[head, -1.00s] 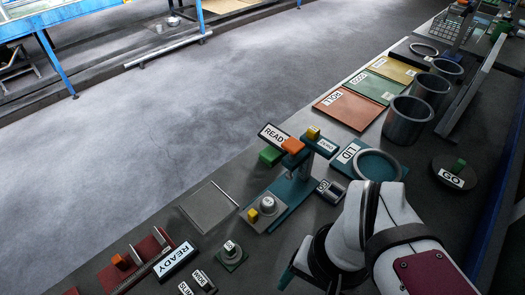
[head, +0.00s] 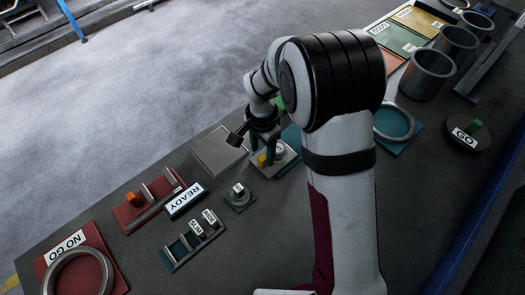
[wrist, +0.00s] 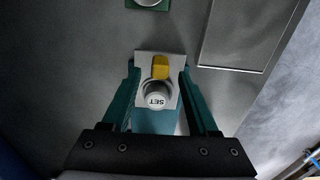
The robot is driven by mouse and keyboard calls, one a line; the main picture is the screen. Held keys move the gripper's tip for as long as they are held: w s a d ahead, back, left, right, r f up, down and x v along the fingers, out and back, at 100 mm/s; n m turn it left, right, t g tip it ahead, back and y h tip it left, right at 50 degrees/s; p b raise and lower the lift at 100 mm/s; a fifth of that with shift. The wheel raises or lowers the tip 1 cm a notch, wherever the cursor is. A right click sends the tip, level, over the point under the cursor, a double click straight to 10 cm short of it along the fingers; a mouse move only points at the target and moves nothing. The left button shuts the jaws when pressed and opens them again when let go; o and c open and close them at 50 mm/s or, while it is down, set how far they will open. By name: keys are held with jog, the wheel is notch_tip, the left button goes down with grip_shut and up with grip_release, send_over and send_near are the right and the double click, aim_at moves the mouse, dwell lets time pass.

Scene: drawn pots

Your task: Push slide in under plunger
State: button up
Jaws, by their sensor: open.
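The slide is a light grey plate (wrist: 144,62) with a yellow handle (wrist: 160,67) and a round part (wrist: 156,95) marked SET. It sits at the near end of a teal base (wrist: 153,122). In the head view the slide's plate (head: 272,169) shows just below my gripper (head: 264,146). In the wrist view my gripper (wrist: 158,78) is open, with one finger on each side of the slide. I cannot tell whether the fingers touch it. The plunger is hidden behind my arm in the head view and is not seen in the wrist view.
A flat grey plate (head: 218,152) lies to the left of the slide. A small green block with a knob (head: 239,196), a READY sign (head: 186,200) and a red fixture (head: 135,212) stand toward the front left.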

aim_at(262, 157)
jog(key=shift+f, duration=1.65)
grip_shut()
